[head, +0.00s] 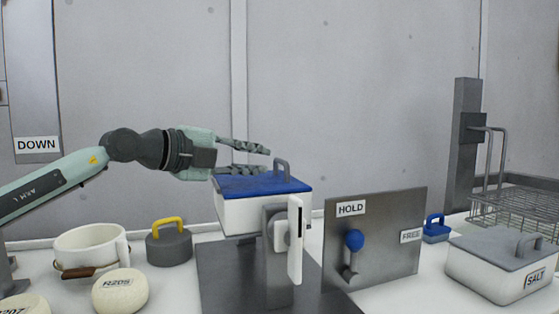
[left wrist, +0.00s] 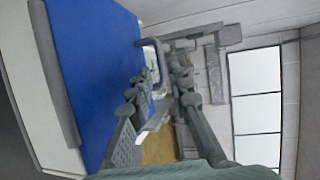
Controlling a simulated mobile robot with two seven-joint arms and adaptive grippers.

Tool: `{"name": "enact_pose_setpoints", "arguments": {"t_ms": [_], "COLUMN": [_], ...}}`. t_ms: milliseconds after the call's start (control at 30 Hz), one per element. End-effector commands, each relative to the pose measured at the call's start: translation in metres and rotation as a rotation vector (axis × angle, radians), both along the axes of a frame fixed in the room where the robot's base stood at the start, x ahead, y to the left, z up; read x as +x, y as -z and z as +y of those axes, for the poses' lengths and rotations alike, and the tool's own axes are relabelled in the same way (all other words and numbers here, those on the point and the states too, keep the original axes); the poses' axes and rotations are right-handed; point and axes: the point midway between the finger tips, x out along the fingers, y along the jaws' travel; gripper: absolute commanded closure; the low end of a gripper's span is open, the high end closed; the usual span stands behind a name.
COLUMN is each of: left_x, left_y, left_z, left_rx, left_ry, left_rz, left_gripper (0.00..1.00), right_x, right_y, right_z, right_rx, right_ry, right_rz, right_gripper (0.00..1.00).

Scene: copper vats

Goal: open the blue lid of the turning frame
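The blue lid (head: 245,185) lies flat on the white box of the turning frame (head: 240,215) and looks closed. A grey handle (head: 283,168) stands up at its right part. My left gripper (head: 268,160) is open, its fingers reaching from the left just above the lid, close to the handle. In the left wrist view the blue lid (left wrist: 95,65) fills the left side. The handle (left wrist: 152,62) shows there beyond the open fingers (left wrist: 155,95), which are not closed on it. My right gripper is not in view.
A HOLD/FREE panel (head: 385,240) with a blue-knobbed lever (head: 354,240) stands right of the frame. A white SALT box (head: 495,270) and wire basket (head: 515,210) are far right. A white pot (head: 90,245), a grey weight (head: 169,247) and a round R205 piece (head: 120,291) are left.

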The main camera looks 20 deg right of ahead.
Motion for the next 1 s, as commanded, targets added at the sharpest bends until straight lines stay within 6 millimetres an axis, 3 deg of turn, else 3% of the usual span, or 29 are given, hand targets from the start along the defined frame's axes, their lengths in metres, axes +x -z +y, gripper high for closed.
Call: {"name": "enact_pose_setpoints", "arguments": {"t_ms": [233, 433, 800, 933, 1000], "left_x": [0.016, 0.025, 0.028, 0.028, 0.028], "left_y": [0.006, 0.011, 0.013, 0.013, 0.013], "left_z": [-0.037, -0.057, -0.062, -0.062, -0.062], "left_rx": [0.000, 0.000, 0.000, 0.000, 0.000], "left_ry": [0.003, 0.001, 0.000, 0.000, 0.000], "left_rz": [0.002, 0.001, 0.000, 0.000, 0.000], "left_gripper": [0.81, 0.81, 0.81, 0.97, 1.00], "right_x": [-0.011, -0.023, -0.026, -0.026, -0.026], "right_y": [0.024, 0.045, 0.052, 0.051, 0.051], "right_z": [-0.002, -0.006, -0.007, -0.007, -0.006], "right_rx": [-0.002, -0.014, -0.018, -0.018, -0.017], "right_ry": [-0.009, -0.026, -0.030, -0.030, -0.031], "right_rz": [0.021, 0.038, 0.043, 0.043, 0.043], "right_gripper": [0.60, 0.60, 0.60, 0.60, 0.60]}}
